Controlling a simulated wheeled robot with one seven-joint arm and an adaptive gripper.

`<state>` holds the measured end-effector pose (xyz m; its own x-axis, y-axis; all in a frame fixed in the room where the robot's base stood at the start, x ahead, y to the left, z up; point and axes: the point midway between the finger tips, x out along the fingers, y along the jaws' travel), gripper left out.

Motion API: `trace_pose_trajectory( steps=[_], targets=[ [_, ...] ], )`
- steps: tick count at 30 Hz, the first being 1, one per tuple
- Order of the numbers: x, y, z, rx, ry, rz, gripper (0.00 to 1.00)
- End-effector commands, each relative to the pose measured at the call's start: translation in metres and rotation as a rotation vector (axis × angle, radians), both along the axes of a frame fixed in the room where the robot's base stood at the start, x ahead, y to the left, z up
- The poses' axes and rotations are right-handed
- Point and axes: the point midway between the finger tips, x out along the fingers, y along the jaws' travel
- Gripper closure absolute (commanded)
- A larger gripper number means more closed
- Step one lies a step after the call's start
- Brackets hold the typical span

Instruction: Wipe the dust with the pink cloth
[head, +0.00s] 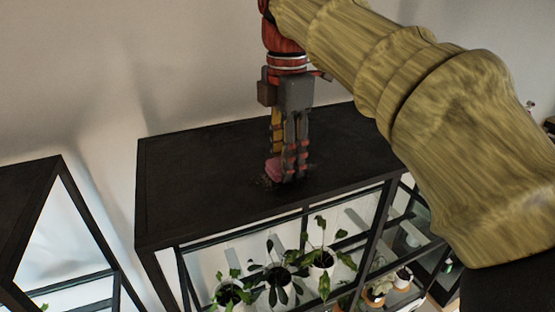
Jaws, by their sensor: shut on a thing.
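The pink cloth (272,168) is at the tips of my gripper (287,175), low against the black top of a glass-sided cabinet (195,190). My gripper points straight down and is shut on the cloth. Its fingers hide part of the cloth, which shows mostly on their left side. The dust (268,184) shows as faint small specks on the dark top around the cloth and fingertips. Its full extent is hard to make out.
Several potted plants (320,258) stand inside the cabinet, below its top. Another black-framed case (50,180) stands at the left, across a gap. A pale wall (90,70) rises behind. The cabinet top left of my gripper is clear.

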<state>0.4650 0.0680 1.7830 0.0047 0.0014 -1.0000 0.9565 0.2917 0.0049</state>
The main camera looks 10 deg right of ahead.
Motion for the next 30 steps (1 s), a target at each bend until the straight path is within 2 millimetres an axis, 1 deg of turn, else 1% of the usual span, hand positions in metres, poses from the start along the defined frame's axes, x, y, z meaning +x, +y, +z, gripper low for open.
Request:
trace_pose_trajectory(
  steps=[1, 5, 12, 20, 30],
  targets=[
    [0.001, -0.002, -0.003, -0.003, 0.006, -0.002, 0.85],
    [0.003, -0.010, -0.003, -0.003, 0.007, -0.003, 0.85],
    [0.006, -0.029, -0.003, -0.003, 0.007, -0.004, 0.85],
    [0.008, -0.037, -0.002, -0.003, 0.007, -0.002, 0.85],
    [0.013, -0.062, 0.001, -0.003, 0.006, -0.004, 0.85]
  ],
)
